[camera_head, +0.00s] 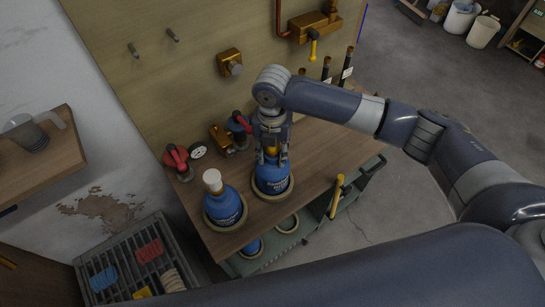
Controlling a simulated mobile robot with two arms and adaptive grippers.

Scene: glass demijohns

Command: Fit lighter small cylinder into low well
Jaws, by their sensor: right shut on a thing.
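My right gripper (271,156) points down and is shut on the neck of a blue demijohn (271,177). That demijohn is upright at the round ring (287,191) on the wooden bench; I cannot tell whether it is lifted. A second blue demijohn (226,207) with a pale cap stands in another ring to the left. On the green lower shelf, an empty round ring well (288,224) shows beside another ring with a blue thing (250,247) in it, partly hidden by the bench edge. Which demijohn is lighter cannot be seen. My left gripper is out of view.
Red-handled tools (177,158) and a dial gauge (197,149) stand along the bench's back edge. Dark bottles (347,67) stand at the far end. A yellow handle (337,192) rises at the bench's right side. A grey crate (136,262) is at lower left. The bench right of the held demijohn is clear.

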